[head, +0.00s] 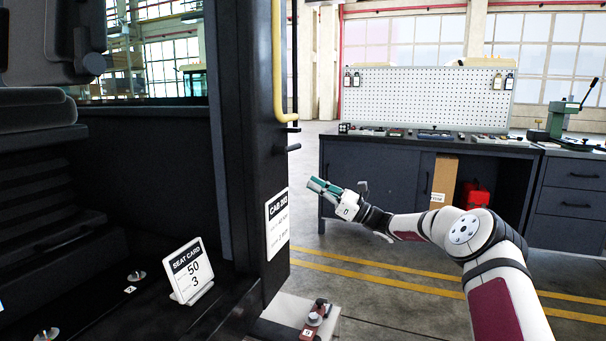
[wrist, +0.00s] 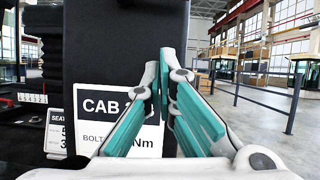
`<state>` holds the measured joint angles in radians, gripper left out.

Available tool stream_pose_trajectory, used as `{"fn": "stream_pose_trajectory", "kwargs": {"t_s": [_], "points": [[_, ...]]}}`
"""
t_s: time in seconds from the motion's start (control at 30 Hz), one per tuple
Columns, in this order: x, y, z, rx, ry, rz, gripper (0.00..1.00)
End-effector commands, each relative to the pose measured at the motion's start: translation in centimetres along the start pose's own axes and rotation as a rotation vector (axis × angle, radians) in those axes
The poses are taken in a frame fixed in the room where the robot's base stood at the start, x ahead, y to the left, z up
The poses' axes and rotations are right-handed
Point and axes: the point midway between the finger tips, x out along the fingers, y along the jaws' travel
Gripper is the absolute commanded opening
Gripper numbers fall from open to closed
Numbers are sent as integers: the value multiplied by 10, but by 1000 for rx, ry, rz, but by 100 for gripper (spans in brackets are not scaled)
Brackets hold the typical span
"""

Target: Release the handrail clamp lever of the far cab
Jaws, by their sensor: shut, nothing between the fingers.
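A yellow handrail (head: 279,70) runs down the dark cab post (head: 250,130) in the head view. Dark fittings (head: 290,130) stick out to the right at its lower end, one above the other; I cannot tell which is the clamp lever. A white cab card (head: 277,222) is on the post below; its lettering shows larger in the wrist view (wrist: 95,106), partly hidden by a finger. My gripper (head: 312,185), with teal fingers, is shut and empty, right of the post and below the fittings. In the wrist view its fingertips (wrist: 166,68) are before the post. No handrail shows there.
A seat card (head: 188,270) stands on the cab floor. A red block (head: 312,320) with dark parts sits on a pale plate below the post. A workbench (head: 375,170) with pegboard stands behind. Open floor with yellow lines lies between. Railings (wrist: 250,90) are right in the wrist view.

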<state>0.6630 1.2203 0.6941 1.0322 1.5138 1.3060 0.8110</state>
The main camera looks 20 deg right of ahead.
Motion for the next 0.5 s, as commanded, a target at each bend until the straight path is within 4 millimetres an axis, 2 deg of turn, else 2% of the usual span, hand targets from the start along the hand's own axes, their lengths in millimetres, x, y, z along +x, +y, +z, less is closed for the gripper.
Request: {"fn": "stream_pose_trajectory", "kwargs": {"t_s": [0.1, 0.2, 0.5], "points": [[-17, 0, 1, 0, 0, -2, 0], [-25, 1, 1, 1, 0, -1, 0], [-30, 1, 0, 0, 0, 0, 0]]}}
